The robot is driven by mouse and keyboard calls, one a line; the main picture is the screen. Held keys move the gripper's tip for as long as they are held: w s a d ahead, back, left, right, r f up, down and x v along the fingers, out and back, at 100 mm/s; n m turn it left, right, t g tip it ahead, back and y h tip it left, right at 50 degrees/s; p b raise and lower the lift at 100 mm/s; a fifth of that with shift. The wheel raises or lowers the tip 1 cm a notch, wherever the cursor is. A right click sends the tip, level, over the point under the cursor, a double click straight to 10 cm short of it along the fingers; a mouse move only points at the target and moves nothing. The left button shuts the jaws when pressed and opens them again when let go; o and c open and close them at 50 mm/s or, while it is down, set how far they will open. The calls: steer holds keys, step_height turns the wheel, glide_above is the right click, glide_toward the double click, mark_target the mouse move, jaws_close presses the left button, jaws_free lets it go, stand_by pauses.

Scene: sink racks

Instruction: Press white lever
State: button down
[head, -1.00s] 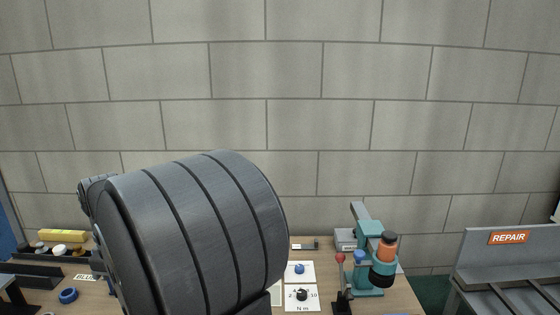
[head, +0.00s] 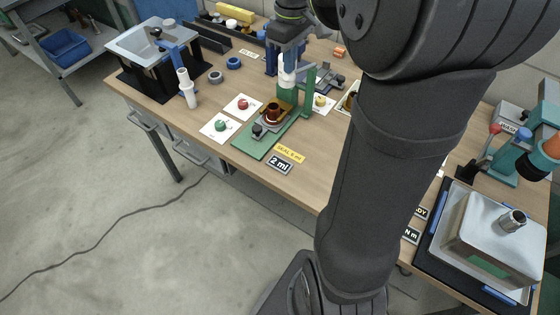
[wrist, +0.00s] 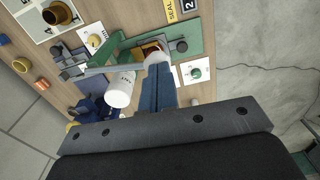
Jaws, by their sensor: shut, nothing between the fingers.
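A green press (head: 309,78) stands on a green base near the middle of the bench. A white part (head: 288,74) shows at the press, just below my gripper (head: 287,54). In the wrist view, my gripper (wrist: 157,68) is shut and empty, its dark blue fingers pointing at a white rounded end (wrist: 157,57) beside the green bar. Whether they touch cannot be told. A larger white cylinder (wrist: 119,90) is left of the fingers. Which white piece is the lever is not certain. A copper-brown cup (head: 272,112) sits on the press base.
A blue stand with a white tube (head: 186,88) is at the left. Cards with a red knob (head: 243,105) and a green knob (head: 221,126) lie left of the press. A teal press (head: 520,158) and a metal box (head: 490,235) are at the right. Bare bench shows in front.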

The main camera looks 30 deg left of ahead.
stand_by(0.4)
steer(key=w+a+r+g, duration=0.1)
steer(key=w+r, duration=0.2)
steer(key=r, duration=1.1)
steer(key=shift+w+g, duration=0.2)
steer(key=shift+g, duration=0.1)
steer(key=shift+f, duration=0.1)
steer(key=f, duration=0.4)
steer(key=s+f, duration=0.1)
steer(key=f, duration=0.4)
steer(key=s+f, duration=0.1)
steer(key=f, duration=0.3)
steer(key=shift+d+f, duration=0.25)
steer(key=shift+f, duration=0.15)
